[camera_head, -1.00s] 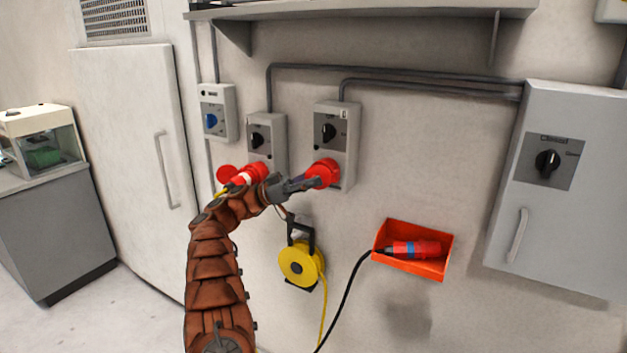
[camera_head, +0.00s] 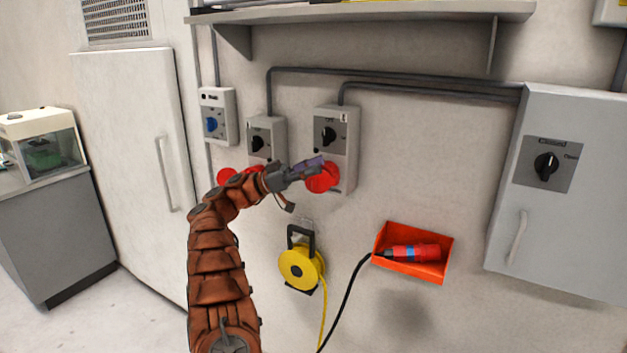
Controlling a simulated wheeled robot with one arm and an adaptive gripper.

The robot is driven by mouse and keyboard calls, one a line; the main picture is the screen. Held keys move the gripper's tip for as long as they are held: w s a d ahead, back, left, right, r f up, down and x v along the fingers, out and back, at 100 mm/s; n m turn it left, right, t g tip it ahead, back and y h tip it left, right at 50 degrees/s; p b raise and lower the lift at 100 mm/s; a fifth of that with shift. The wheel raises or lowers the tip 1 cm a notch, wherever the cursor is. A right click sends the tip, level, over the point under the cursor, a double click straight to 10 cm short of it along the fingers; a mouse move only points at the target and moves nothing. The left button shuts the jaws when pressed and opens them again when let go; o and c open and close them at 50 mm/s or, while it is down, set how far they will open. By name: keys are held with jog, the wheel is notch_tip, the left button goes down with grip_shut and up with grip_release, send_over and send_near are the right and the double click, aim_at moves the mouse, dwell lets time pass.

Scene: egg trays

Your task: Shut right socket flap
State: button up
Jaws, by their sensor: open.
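The right socket box (camera_head: 345,140) is grey with a black rotary switch and hangs on the wall. Its red flap and socket (camera_head: 326,180) show at its lower part; how far the flap stands open cannot be told. My gripper (camera_head: 318,168) is open and empty, its fingertips at the upper left of the red flap, overlapping it in the picture. Whether they touch it is unclear. The left socket box (camera_head: 267,128) is beside it; its red flap (camera_head: 227,175) and part of its red plug (camera_head: 252,168) show behind my arm.
A blue-switched box (camera_head: 217,112) is further left. Below hang a yellow cable reel (camera_head: 300,268) and an orange bin (camera_head: 412,268) holding a red plug (camera_head: 412,251) on a black cable. A grey cabinet (camera_head: 560,190) stands right; a shelf (camera_head: 370,13) runs above.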

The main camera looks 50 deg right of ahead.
aim_at(313, 179)
jog(key=shift+r, duration=2.8)
